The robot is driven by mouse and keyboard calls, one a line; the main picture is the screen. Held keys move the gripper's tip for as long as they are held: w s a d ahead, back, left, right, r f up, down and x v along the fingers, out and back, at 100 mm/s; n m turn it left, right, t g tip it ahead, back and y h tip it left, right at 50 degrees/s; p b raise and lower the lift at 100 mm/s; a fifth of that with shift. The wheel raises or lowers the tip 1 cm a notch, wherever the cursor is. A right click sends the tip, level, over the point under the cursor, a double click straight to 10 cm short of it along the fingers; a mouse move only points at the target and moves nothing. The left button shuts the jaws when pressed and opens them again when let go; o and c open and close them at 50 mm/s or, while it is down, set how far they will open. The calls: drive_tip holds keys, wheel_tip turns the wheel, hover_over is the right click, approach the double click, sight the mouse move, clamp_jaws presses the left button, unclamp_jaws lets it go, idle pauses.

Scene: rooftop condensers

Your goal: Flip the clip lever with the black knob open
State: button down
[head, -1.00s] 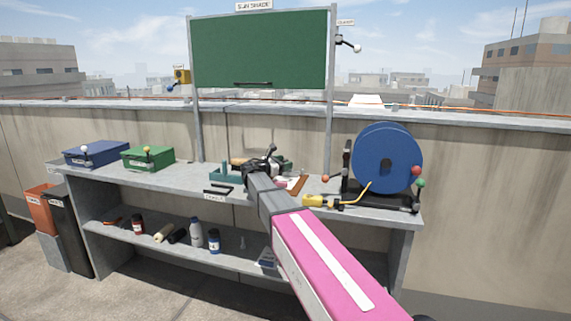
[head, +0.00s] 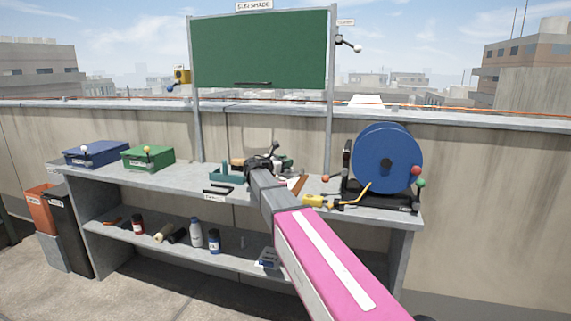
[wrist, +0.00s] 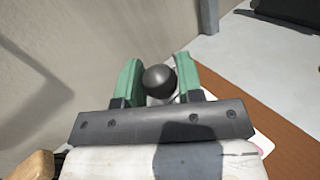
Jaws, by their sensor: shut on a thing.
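The black knob (wrist: 160,80) of the clip lever shows in the wrist view as a dark ball between the two green fingertips of my gripper (wrist: 159,82). My gripper is shut on it. The lever's stem and the clip body are mostly hidden behind the knob and fingers. In the head view my gripper (head: 261,163) is at the middle of the bench top, and my own wrist hides much of the spot. A dark stick with a round tip (head: 275,147) rises just beyond it; I cannot tell whether this is the same lever.
The grey bench (head: 195,178) carries a blue box (head: 97,155), a green box (head: 148,160), a teal tray (head: 225,175) and a large blue reel (head: 387,163). A yellow connector (head: 312,201) lies right of my arm. A brown board (wrist: 265,115) lies right of the fingers. A wall stands behind.

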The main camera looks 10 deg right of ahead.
drive_tip(key=shift+w+d+r+n+g+y, duration=0.2)
drive_tip(key=shift+w+r+n+g+y, duration=0.15)
drive_tip(key=shift+w+r+y, duration=0.15)
drive_tip(key=shift+w+d+r+n+g+y, duration=0.2)
drive_tip(key=shift+w+r+n+g+y, duration=0.15)
drive_tip(key=shift+w+r+y, duration=0.1)
drive_tip(key=shift+w+d+r+n+g+y, duration=0.15)
drive_tip(key=shift+w+n+g+y, duration=0.1)
drive_tip(key=shift+w+g, duration=0.1)
drive_tip(key=shift+w+d+r+n+g+y, duration=0.1)
drive_tip(key=shift+w+r+n+g+y, duration=0.1)
drive_tip(key=shift+w+g, duration=0.1)
drive_tip(key=shift+w+d+r+n+g+y, duration=0.15)
drive_tip(key=shift+w+d+n+g+y, duration=0.1)
drive_tip(key=shift+w+g+y, duration=0.2)
drive_tip(key=shift+w+d+r+n+g+y, duration=0.1)
drive_tip(key=shift+w+d+n+g+y, duration=0.1)
drive_tip(key=shift+w+g+y, duration=0.25)
drive_tip(key=shift+w+d+n+g+y, duration=0.3)
drive_tip(key=shift+w+g, duration=0.15)
drive_tip(key=shift+w, duration=0.1)
drive_tip(key=c, duration=0.8)
unclamp_jaws()
